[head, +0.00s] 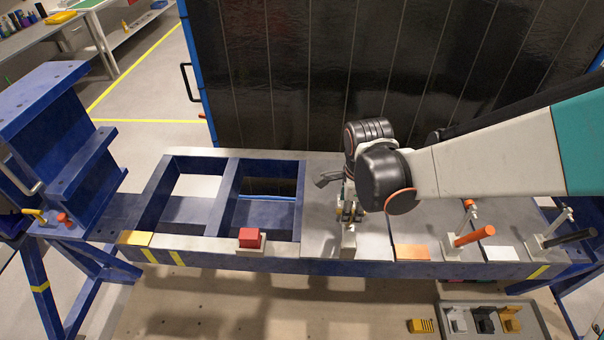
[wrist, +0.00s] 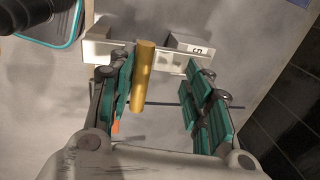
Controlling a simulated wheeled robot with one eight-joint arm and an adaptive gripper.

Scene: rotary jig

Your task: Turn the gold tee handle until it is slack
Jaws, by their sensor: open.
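The gold tee handle (wrist: 144,75) shows in the wrist view as a gold cylinder between the two fingers. It lies close to the left finger, with a wider gap to the right finger; whether it touches the left pads I cannot tell. My gripper (wrist: 162,100) is open around it. In the head view my gripper (head: 350,212) is low over the bench's front edge, and the handle is mostly hidden behind the fingers there. A pale block (head: 348,243) shows just below the fingers.
A red block (head: 249,237) sits on the front rail to the left. An orange-handled clamp (head: 474,236) and a black-handled clamp (head: 568,239) stand to the right. A grey tray (head: 490,318) with small parts lies in front. A dark panel (head: 300,80) stands behind.

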